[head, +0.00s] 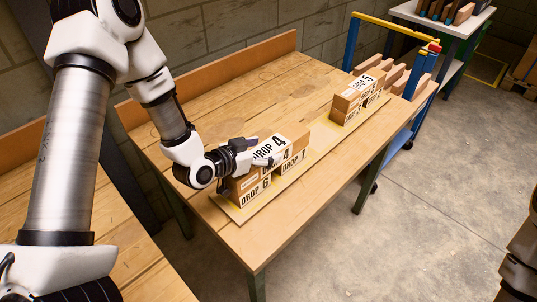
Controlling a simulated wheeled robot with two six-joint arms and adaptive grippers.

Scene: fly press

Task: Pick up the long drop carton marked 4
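The long drop carton marked 4 (297,147) lies across the top of two cartons near the front end of the table. The carton marked DROP 6 (254,192) is under its left part and the carton marked 7 (290,165) under its right part. My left gripper (266,155) is at the left part of the long carton, with its fingers close to the top and near side. The fingers overlap the carton in view, so I cannot tell whether they touch it or are shut on it. My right gripper is not clearly in view.
The wooden table (215,100) has a yellowish strip (318,140) under the cartons. A second stack with a carton marked 5 (362,83) stands farther back. A blue and yellow trolley (397,143) with wooden blocks stands behind it. The left table area is clear.

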